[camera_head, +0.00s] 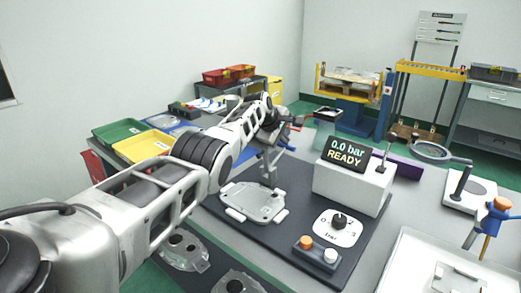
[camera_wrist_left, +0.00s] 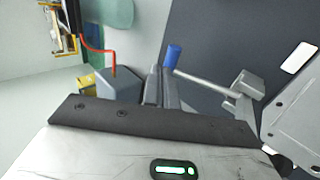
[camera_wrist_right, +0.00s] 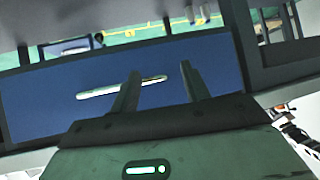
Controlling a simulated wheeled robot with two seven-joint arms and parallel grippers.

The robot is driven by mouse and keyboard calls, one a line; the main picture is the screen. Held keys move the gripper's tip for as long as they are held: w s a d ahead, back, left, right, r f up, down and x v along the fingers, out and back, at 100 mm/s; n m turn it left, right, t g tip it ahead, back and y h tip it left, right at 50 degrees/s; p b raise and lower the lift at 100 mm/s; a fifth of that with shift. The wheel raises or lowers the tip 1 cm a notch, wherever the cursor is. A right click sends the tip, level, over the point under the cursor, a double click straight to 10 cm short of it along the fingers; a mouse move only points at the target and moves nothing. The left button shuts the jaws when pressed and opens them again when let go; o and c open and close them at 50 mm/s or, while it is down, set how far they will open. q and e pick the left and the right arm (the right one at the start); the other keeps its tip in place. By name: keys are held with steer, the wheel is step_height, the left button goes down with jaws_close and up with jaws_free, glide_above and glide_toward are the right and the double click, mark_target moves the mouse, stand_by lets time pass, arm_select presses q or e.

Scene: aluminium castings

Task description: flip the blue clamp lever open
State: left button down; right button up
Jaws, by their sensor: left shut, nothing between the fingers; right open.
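The clamp lever is a pale metal rod with a blue grip (camera_wrist_left: 173,56) in the left wrist view. The rod runs to a grey metal block (camera_wrist_left: 246,86). My left gripper (camera_wrist_left: 158,80) is shut and empty, with its fingertips close beside the blue grip. I cannot tell whether they touch it. In the head view my left gripper (camera_head: 282,126) is over the far end of the dark mat, largely hidden by its own arm. My right gripper (camera_wrist_right: 160,85) is open and empty, and shows only in its own wrist view.
A silver casting (camera_head: 258,203) lies on the dark mat (camera_head: 290,240). A white box with a display (camera_head: 346,154) reading "0.0 bar READY" stands right of it. A dial (camera_head: 339,221) is in front. Green and yellow trays (camera_head: 120,131) stand left. The right wrist faces a blue panel (camera_wrist_right: 50,95).

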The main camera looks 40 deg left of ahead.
arm_select(q)
steer(key=shift+w+f, duration=0.15)
steer(key=shift+f, duration=0.05)
arm_select(e)
steer(key=shift+w+r, duration=0.1)
steer(key=shift+r, duration=0.05)
stand_by(0.5)
arm_select(q)
steer(key=shift+d, duration=0.1)
